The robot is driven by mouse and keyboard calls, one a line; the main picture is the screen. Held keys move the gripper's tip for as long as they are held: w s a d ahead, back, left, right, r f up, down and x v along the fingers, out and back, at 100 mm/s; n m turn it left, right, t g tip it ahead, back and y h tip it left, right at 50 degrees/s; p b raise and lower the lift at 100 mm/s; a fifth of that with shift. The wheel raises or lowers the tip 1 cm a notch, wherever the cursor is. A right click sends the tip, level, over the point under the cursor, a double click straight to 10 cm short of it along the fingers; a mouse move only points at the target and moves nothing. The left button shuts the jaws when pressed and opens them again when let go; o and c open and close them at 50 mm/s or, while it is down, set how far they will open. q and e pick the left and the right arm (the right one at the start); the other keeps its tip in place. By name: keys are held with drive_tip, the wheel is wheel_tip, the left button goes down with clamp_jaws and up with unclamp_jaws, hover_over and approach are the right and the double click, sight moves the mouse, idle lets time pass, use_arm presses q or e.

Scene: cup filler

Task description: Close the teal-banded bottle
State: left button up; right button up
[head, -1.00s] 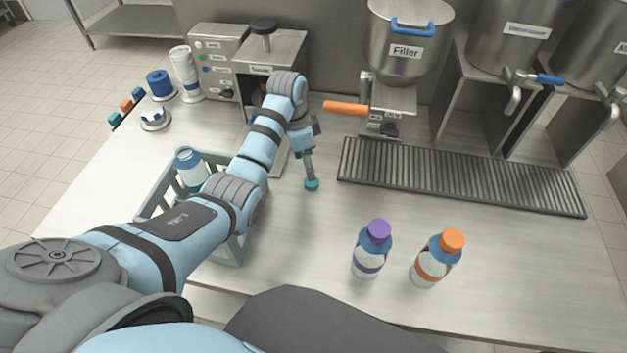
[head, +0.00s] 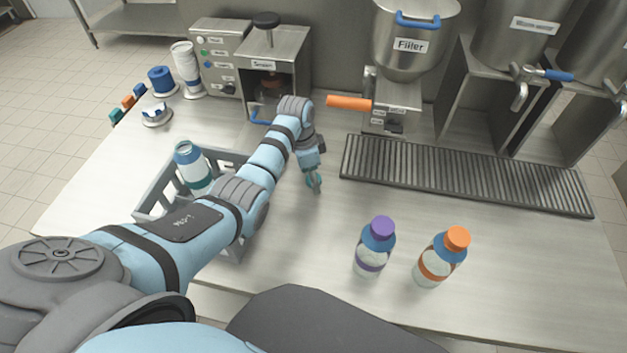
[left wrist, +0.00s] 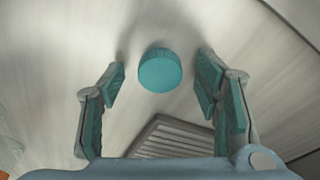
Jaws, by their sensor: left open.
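The teal-banded bottle (head: 194,172) stands in the grey crate (head: 150,203) at left, its blue neck open at the top with no cap on it. In the left wrist view a round teal cap (left wrist: 160,70) sits over the counter, centred between the spread fingers of my left gripper (left wrist: 160,80) with a gap on each side. In the head view my left gripper (head: 314,184) points down at the counter, right of the crate. The cap is hard to tell from the teal finger pads there. My right gripper is not in view.
A purple-capped bottle (head: 375,247) and an orange-capped bottle (head: 441,258) stand at front right. A drain grate (head: 465,176) runs below the filler (head: 412,45). A boxy steel machine (head: 288,45) stands behind my left arm. The counter between crate and bottles is clear.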

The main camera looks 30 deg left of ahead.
use_arm(q)
drive_tip(key=c, duration=0.8)
drive_tip(key=shift+r, duration=0.1)
drive_tip(key=shift+r, duration=0.6)
wheel_tip(320, 180, up, 2)
drive_tip(key=shift+r+p, duration=0.25)
drive_tip(key=shift+p, duration=0.2)
drive_tip(key=s+d+p, duration=0.1)
drive_tip(key=s, duration=0.4)
drive_tip(key=s+d+p, duration=0.1)
drive_tip(key=s, duration=0.4)
drive_tip(key=s+d+p, duration=0.1)
drive_tip(key=s+d, duration=0.1)
drive_tip(key=s, duration=0.4)
drive_tip(key=shift+s+d+f, duration=0.1)
drive_tip(key=shift+f, duration=0.05)
drive_tip(key=shift+s+d, duration=0.15)
drive_tip(key=shift+s, duration=0.5)
